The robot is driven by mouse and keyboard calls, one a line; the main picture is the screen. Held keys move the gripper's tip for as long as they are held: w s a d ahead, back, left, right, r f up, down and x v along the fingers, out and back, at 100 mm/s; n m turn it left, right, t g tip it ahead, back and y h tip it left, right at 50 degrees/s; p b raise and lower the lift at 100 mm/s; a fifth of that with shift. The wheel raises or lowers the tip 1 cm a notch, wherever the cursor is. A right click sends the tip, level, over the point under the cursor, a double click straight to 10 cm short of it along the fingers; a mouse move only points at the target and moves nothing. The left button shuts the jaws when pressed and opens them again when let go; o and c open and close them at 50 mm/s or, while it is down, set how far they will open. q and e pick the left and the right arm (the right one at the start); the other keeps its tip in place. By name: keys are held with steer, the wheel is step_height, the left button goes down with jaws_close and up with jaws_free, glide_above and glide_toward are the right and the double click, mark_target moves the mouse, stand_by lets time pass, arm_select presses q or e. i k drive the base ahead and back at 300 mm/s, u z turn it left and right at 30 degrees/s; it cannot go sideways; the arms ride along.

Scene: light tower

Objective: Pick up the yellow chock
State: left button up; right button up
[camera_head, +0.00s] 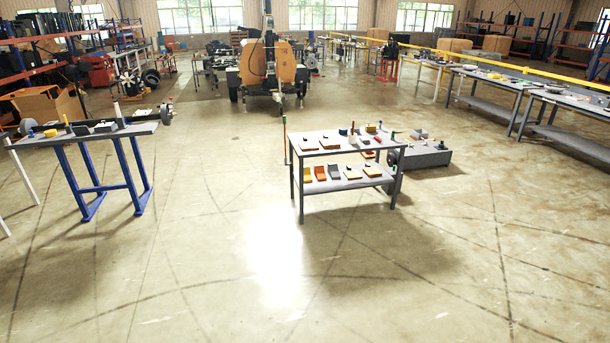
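A grey two-level table (348,185) stands in the middle of the floor, some way ahead. On its lower shelf is a row of small wedge-like blocks. The one at the left end looks yellow (307,174) and may be the yellow chock, but it is too small to be sure. Beside it are an orange-red block (320,173) and a grey block (335,171), then flatter tan pieces to the right. Neither of my grippers is in view.
Open concrete floor lies between me and the table. A blue-legged workbench (84,137) stands at left, and grey benches (495,82) line the right. A low grey box (428,158) sits behind the table's right side. An orange trailer unit (268,65) stands farther back.

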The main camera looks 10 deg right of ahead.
mark_target(308, 178)
steer(key=u, duration=0.1)
steer(key=i, duration=4.75)
steer(key=z, duration=0.75)
steer(key=i, duration=1.95)
steer(key=z, duration=0.45)
